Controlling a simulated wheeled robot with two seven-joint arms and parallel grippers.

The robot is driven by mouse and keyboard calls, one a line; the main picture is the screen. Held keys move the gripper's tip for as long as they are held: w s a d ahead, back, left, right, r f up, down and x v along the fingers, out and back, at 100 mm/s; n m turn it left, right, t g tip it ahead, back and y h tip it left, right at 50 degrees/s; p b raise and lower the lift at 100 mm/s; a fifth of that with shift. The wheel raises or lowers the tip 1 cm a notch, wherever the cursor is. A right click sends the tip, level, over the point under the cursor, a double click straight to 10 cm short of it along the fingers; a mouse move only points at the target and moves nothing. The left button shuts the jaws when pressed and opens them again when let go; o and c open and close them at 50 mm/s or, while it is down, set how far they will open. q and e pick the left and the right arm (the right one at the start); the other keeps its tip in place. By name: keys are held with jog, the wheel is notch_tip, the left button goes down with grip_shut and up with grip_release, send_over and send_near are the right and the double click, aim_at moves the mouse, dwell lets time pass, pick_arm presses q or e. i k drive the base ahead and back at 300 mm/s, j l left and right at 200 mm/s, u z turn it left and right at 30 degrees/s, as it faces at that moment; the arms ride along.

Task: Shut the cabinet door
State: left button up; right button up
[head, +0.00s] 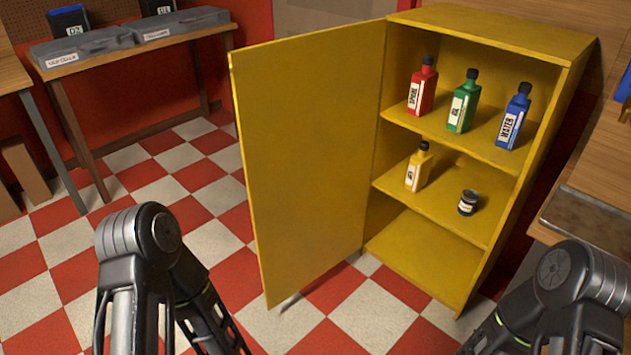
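The yellow cabinet (487,27) stands ahead, right of the middle. Its door (305,165) is hinged on the cabinet's left side and hangs wide open toward the left and toward me. A red bottle (422,88), a green bottle (463,103) and a blue bottle (513,118) stand on the upper shelf. A yellow bottle (418,168) and a small dark can (468,202) stand on the shelf below. Parts of both my arms show at the lower left and lower right, apart from the door. Neither gripper's fingers are in view.
A wooden table (150,46) with grey cases stands at the back left. Another wooden bench (606,132) stands close to the cabinet's right side. The red and white checked floor (180,157) is clear left of the door and in front of the cabinet.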

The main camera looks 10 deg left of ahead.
aim_at(306, 105)
jog(key=z, duration=1.75)
jog(key=k+j, duration=0.1)
jog(key=j, duration=0.45)
jog(key=k+j, duration=0.1)
jog(key=j, duration=1.05)
jog(key=k+j, duration=0.15)
jog(key=j, duration=0.4)
jog(key=k+j, duration=0.1)
jog(key=j, duration=0.5)
jog(key=k+j, duration=0.1)
jog(key=j, duration=0.45)
jog(key=k+j, duration=0.1)
jog(key=j, duration=0.5)
jog(key=k+j, duration=0.1)
jog(key=j, duration=0.45)
jog(key=i, duration=0.5)
